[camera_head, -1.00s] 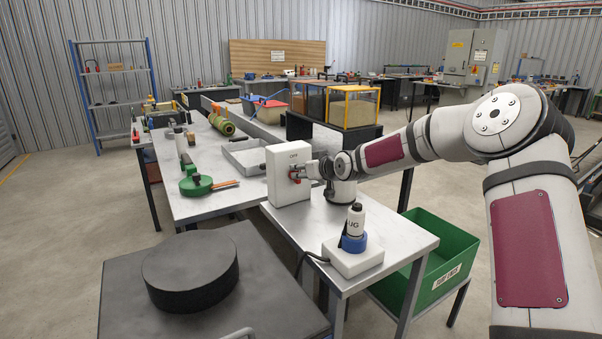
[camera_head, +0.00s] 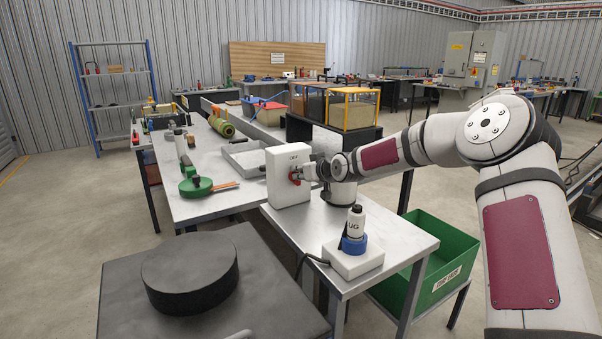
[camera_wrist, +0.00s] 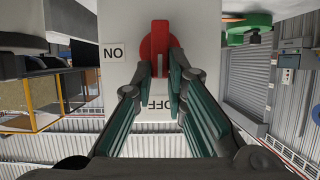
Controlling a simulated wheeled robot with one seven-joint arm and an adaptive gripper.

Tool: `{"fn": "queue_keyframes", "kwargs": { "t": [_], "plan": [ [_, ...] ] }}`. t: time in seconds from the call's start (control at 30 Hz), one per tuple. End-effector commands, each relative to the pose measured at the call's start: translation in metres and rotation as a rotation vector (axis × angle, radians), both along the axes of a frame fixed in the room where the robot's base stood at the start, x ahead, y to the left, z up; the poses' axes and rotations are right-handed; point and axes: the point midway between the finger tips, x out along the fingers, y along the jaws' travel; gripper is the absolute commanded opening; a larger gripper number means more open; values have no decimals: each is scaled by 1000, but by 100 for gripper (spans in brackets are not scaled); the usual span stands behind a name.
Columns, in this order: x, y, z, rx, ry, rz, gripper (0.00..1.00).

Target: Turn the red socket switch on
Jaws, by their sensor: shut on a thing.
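The red socket switch (camera_wrist: 158,42) is a red knob on the face of a white box (camera_head: 280,184) that stands on the metal table. In the wrist view its raised bar lies upright in the picture, in line with the OFF label (camera_wrist: 155,103). The ON label (camera_wrist: 114,51) is to the left of the knob. The picture there is upside down. My gripper (camera_wrist: 161,72) is shut on the knob's bar, with a finger on each side. In the head view the knob (camera_head: 293,178) is partly hidden by my gripper (camera_head: 299,175).
A white socket block with a blue-collared plug (camera_head: 354,243) stands at the table's front. A black round block (camera_head: 190,270) rests on a dark table at front left. Glass-sided boxes (camera_head: 345,108) stand behind.

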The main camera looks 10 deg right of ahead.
Motion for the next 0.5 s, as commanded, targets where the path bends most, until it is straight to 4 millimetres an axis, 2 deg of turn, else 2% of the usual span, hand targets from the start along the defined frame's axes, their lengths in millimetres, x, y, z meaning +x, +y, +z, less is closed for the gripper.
{"fn": "queue_keyframes", "kwargs": {
  "t": [0.27, 0.5],
  "plan": [
    [2, -6, -1, 129, 41, -3, 0],
    [4, -12, -4, 329, 104, -3, 0]
  ]
}}
